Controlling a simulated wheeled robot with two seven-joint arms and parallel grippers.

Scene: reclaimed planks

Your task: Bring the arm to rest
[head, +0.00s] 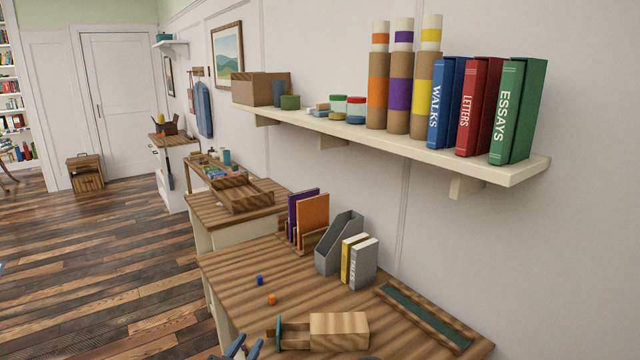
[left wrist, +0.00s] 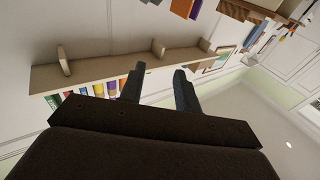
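My left gripper (head: 245,349) shows at the bottom edge of the head view, only its finger ends in the picture, close to the near edge of the wooden desk (head: 235,275). In the left wrist view the two dark fingers of this gripper (left wrist: 158,82) stand apart with nothing between them. That view looks toward the wall and the shelf, tilted. My right gripper cannot be made out in either view.
A wall shelf (head: 480,160) with binders and tubes hangs above. Floor (head: 110,270) at left is clear.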

